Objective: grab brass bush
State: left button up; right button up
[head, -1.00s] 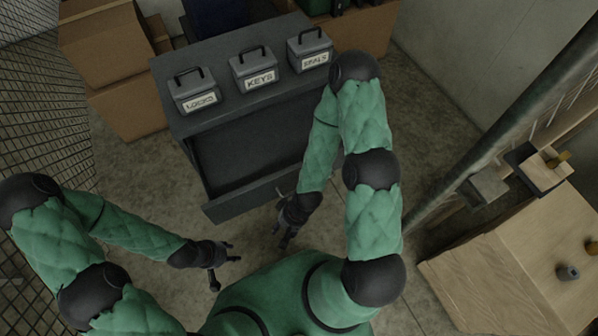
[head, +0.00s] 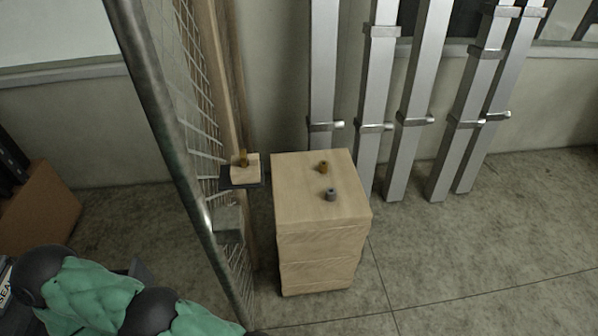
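A small brass-coloured bush (head: 323,167) sits on top of a pale wooden block stand (head: 300,205), toward its back right. A grey bush (head: 331,194) of similar size sits in front of it on the same top. Neither gripper shows in the head view. Only part of one of my green-sleeved arms is seen at the lower left, well away from the stand.
A mesh panel with a metal post (head: 176,140) stands left of the wooden stand. Beside it, a small dark shelf (head: 227,183) bears a wooden block with a brass-coloured piece (head: 242,159). Aluminium posts (head: 413,100) lean on the wall behind. Floor at right is clear.

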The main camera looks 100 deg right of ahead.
aim_at(323, 166)
jog(key=k+z, duration=0.3)
jog(key=k+l+z, duration=0.25)
jog(key=j+z, duration=0.15)
jog(key=z, duration=2)
jog(key=j+z, duration=0.4)
jog(key=k+j+z, duration=0.2)
jog(key=j+z, duration=0.2)
jog(key=j, duration=0.15)
jog(key=i, duration=0.15)
jog(key=k+l+z, duration=0.25)
jog(key=i+l+z, duration=0.85)
jog(key=i+z, duration=0.45)
jog(key=i, duration=0.15)
jog(key=i+l+u, duration=0.1)
jog(key=i+u, duration=0.3)
jog(key=i, duration=0.15)
jog(key=i+l+u, duration=0.4)
jog(key=i+u, duration=0.15)
jog(key=u, duration=0.25)
jog(key=i+u, duration=0.1)
jog(key=u, duration=0.35)
jog(key=i+l+u, duration=0.15)
jog(key=u, duration=0.25)
jog(key=i+l+u, duration=0.1)
jog(key=u, duration=0.35)
jog(key=l+u, duration=0.2)
jog(key=u, duration=0.2)
jog(key=i, duration=0.05)
